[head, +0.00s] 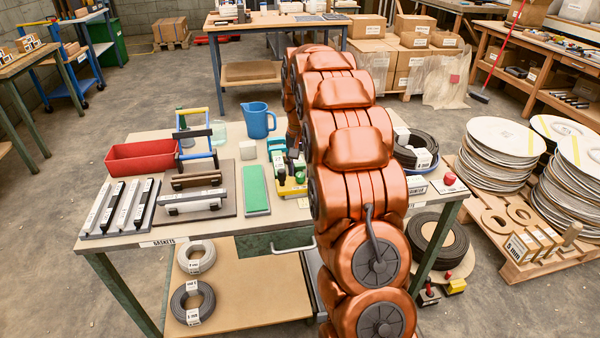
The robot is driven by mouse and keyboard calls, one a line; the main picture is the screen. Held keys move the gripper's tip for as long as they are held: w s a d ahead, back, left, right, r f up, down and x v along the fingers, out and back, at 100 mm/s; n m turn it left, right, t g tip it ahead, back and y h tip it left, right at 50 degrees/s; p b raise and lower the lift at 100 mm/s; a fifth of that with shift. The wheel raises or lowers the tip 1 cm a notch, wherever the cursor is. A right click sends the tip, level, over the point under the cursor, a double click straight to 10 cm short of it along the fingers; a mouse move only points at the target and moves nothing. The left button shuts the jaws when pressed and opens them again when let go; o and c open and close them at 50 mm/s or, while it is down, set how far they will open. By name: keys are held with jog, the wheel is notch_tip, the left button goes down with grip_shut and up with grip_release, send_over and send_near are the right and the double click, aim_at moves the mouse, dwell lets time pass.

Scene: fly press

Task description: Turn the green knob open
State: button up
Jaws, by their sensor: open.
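A small yellow unit with green parts (284,187) sits on the workbench (240,230), just left of my copper arm. A green piece on it (300,178) may be the green knob, but it is small and partly covered. My gripper (293,155) shows only as a dark part at the arm's left edge, close above this unit. The arm hides most of it. I see nothing held, and I cannot tell whether it touches the knob.
A green block (256,190), a blue jug (258,120) and a red tray (143,157) stand to the left. A blue-and-yellow frame (197,140) rises behind the dark plate. Black coils (418,150) lie right of my arm.

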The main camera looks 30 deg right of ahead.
aim_at(300, 174)
notch_tip(300, 174, up, 10)
dwell(0.5)
jog(key=shift+r, duration=0.15)
dwell(0.3)
